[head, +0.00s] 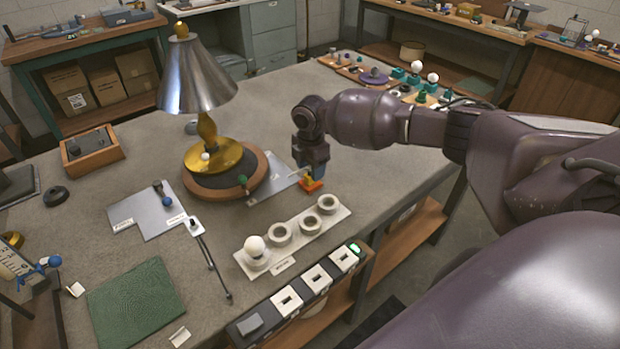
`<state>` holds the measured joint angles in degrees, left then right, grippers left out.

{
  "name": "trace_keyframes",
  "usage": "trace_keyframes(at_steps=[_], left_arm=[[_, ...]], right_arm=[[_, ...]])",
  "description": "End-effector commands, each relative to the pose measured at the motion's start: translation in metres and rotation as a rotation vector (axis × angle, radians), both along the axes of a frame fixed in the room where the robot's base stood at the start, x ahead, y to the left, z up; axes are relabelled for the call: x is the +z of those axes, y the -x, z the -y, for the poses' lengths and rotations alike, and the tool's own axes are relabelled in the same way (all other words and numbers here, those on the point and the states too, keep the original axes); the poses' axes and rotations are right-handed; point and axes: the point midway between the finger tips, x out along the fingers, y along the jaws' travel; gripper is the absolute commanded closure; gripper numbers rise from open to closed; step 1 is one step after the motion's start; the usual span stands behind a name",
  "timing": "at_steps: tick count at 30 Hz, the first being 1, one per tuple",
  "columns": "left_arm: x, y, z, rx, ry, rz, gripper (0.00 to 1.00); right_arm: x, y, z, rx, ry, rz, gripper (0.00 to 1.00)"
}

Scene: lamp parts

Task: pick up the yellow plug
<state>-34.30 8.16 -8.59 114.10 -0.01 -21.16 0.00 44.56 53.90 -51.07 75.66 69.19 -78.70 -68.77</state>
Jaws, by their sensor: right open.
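A small yellow piece (306,177), which looks like the yellow plug, sits with an orange piece (313,186) right under my right gripper. My right gripper (312,171) points down at the grey table, its fingers open around or beside the yellow piece. The gripper hides part of it, and I cannot tell whether the fingers touch it. My left gripper is out of view.
A lamp with a metal shade (197,78) stands left of my right gripper on a round wooden base. A light strip with several round sockets (309,223) and a white bulb (254,246) lies in front. A green mat (135,302) lies at front left.

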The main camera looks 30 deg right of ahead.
Motion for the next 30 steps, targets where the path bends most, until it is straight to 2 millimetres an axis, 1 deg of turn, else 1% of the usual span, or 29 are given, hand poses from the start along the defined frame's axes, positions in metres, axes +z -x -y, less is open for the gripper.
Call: trace_keyframes(at_steps=[1,3,6,13,14,21,24,30], left_arm=[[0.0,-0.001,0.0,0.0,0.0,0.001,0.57],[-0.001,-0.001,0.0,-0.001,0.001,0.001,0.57],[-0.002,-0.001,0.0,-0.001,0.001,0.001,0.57],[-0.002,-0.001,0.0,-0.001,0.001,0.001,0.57],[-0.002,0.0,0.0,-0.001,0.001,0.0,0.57],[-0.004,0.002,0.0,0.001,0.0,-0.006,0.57],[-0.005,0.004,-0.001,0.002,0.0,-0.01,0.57],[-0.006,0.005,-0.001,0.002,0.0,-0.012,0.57]], right_arm=[[-0.009,0.001,-0.001,0.001,0.0,-0.003,0.45],[-0.019,0.001,-0.001,0.0,0.0,-0.003,0.45],[-0.028,0.001,-0.001,0.0,0.0,-0.001,0.45],[-0.029,0.0,-0.001,0.0,0.001,0.0,0.45],[-0.029,0.0,-0.001,0.0,0.001,0.0,0.48],[-0.029,0.0,-0.001,0.0,0.0,0.0,0.84],[-0.029,0.0,-0.001,0.0,0.0,0.0,0.98],[-0.028,0.0,-0.001,0.0,0.0,0.0,0.98]])
